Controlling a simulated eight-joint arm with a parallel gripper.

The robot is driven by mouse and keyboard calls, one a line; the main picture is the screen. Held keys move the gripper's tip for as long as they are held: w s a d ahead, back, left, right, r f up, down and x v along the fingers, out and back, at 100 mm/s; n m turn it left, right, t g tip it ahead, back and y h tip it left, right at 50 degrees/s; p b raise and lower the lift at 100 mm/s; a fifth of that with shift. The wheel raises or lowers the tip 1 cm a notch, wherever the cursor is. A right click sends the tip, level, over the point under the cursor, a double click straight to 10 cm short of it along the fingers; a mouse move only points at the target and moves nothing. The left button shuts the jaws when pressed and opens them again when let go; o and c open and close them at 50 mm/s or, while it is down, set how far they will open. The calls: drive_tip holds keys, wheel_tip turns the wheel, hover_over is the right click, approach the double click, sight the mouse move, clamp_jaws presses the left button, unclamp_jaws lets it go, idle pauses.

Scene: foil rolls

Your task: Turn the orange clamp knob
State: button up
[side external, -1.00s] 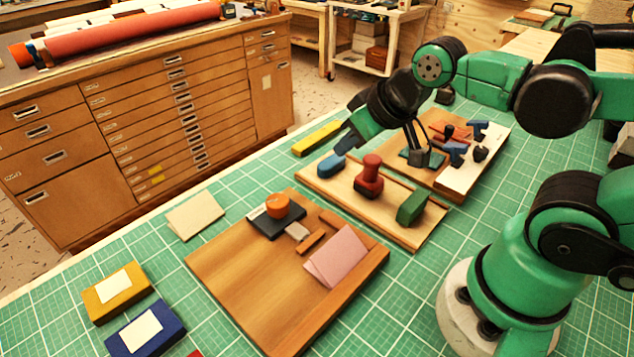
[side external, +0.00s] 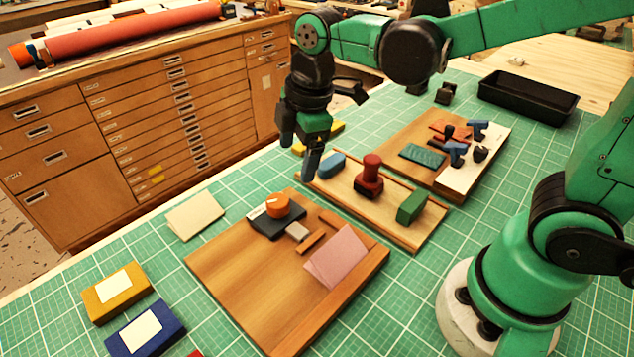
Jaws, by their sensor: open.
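The orange clamp knob (side external: 277,205) sits on top of a dark block (side external: 277,222) near the back left of the brown wooden board (side external: 230,285). A pink sheet (side external: 339,257) and small wooden strips lie on the same board. My gripper (side external: 309,165) points down, behind and to the right of the knob, above the mat near the left end of the middle board. It is apart from the knob and looks empty. The gap between its fingers is hard to see from this side.
The middle board holds a blue piece (side external: 332,165), a red stamp-like piece (side external: 369,178) and a green block (side external: 411,207). The far board holds several small tools. A black tray (side external: 527,97) stands at back right. Yellow (side external: 118,292) and blue (side external: 145,328) boxes lie front left.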

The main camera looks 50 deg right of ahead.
sight(278, 200)
drive_tip(key=a+f+n, duration=0.1)
drive_tip(key=n, duration=0.1)
drive_tip(key=w+f+n+g, duration=0.1)
drive_tip(key=n, duration=0.1)
drive_tip(key=w+a+f+n+g, duration=0.1)
drive_tip(key=n, duration=0.1)
drive_tip(key=shift+a+n, duration=0.3)
drive_tip(key=shift+a, duration=0.05)
drive_tip(key=shift+w+f, duration=0.1)
drive_tip(key=shift+f, duration=2.7)
drive_tip(key=shift+c, duration=0.3)
